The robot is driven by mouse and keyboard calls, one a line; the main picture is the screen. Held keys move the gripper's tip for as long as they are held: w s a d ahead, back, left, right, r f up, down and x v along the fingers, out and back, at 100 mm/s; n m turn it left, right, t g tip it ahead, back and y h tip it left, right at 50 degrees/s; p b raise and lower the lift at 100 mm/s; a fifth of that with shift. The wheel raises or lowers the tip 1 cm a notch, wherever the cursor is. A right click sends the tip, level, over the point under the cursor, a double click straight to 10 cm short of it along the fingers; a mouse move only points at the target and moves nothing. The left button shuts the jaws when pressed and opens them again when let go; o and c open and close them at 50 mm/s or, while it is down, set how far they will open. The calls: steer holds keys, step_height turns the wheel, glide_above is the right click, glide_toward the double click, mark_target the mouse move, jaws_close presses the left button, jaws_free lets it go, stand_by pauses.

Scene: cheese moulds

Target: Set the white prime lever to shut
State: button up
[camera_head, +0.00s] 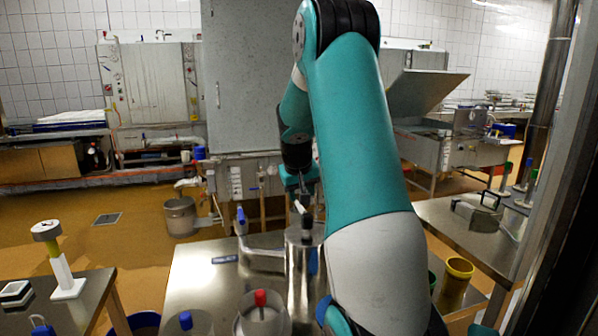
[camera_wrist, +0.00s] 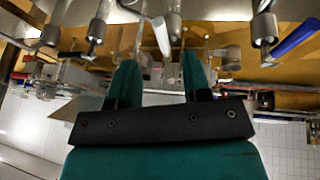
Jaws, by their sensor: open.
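The white prime lever (camera_wrist: 161,36) shows in the wrist view as a pale bar just ahead of and between my fingertips. In the head view the white lever (camera_head: 299,206) is a small pale piece above a shiny metal cylinder (camera_head: 298,262), partly hidden by my arm. My gripper (camera_wrist: 160,68) is open, its two teal and black fingers apart with nothing held between them. In the head view my gripper (camera_head: 303,192) points down close over the lever. I cannot tell whether the fingers touch it.
A blue-handled lever (camera_head: 241,216) stands left of the cylinder and also shows in the wrist view (camera_wrist: 297,38). A pot with a red knob (camera_head: 260,298) and a blue-knobbed one (camera_head: 186,320) stand at the front. The steel table (camera_head: 195,270) is bare at left.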

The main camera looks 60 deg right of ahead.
steer(key=v, duration=0.9)
steer(key=shift+a+r, duration=0.2)
steer(key=shift+r, duration=0.15)
